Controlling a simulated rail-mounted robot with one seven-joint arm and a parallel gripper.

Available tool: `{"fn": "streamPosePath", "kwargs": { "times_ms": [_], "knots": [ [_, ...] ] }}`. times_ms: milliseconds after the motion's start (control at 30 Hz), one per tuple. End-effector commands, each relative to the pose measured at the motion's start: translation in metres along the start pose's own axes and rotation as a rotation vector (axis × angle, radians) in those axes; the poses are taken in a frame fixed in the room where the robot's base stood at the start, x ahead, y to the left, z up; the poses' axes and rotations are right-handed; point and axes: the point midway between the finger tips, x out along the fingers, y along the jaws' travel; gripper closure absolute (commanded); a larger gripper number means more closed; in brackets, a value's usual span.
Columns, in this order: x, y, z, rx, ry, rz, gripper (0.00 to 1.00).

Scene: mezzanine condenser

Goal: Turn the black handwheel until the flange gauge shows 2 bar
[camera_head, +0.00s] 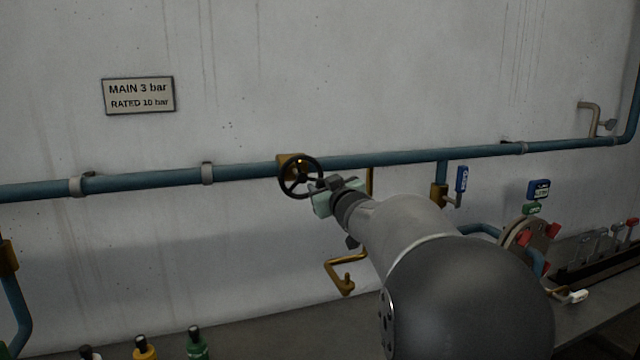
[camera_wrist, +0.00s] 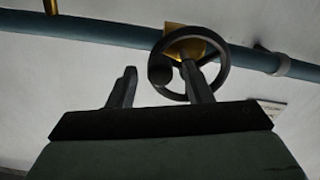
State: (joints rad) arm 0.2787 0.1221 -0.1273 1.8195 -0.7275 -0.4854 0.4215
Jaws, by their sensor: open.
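The black handwheel (camera_head: 301,178) sits on a brass valve body on the blue wall pipe. In the wrist view, its rim (camera_wrist: 227,67) and a dark round knob (camera_wrist: 160,74) show. My gripper (camera_head: 322,184) is at the wheel's right side in the head view. In the wrist view, my gripper (camera_wrist: 157,75) is open, with the knob appearing between the fingers. The right finger overlaps the wheel; the left one appears outside the rim. Contact cannot be told. No readable gauge face shows; my arm covers part of the lower right.
The blue pipe (camera_head: 440,155) runs along the wall. A sign (camera_head: 138,95) reads MAIN 3 bar, RATED 10 bar. A brass crank-shaped pipe (camera_head: 343,276) lies below the wheel. A flange with red clamps (camera_head: 526,236) is at right. Bottles (camera_head: 197,343) stand at lower left.

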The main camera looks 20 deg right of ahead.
Motion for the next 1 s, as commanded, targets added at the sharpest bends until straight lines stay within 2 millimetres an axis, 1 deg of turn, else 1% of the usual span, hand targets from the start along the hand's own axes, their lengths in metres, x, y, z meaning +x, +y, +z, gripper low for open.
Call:
{"fn": "streamPosePath", "kwargs": {
  "times_ms": [100, 333, 367, 400, 467, 500, 767, 1000],
  "knots": [
    [0.0046, -0.0004, 0.0003, 0.000, -0.001, -0.001, 0.54],
    [0.0048, -0.0003, 0.0004, 0.000, 0.000, 0.000, 0.54],
    [0.0048, -0.0003, 0.0004, 0.000, 0.000, 0.000, 0.60],
    [0.0047, -0.0003, 0.0004, 0.000, 0.000, 0.000, 0.71],
    [0.0047, -0.0002, 0.0004, 0.000, 0.000, 0.000, 0.88],
    [0.0047, -0.0002, 0.0004, 0.000, 0.000, 0.000, 0.99],
    [0.0046, -0.0001, 0.0002, -0.011, 0.000, 0.000, 0.99],
    [0.0046, 0.0013, -0.0028, -0.101, 0.001, 0.000, 0.99]
  ]
}}
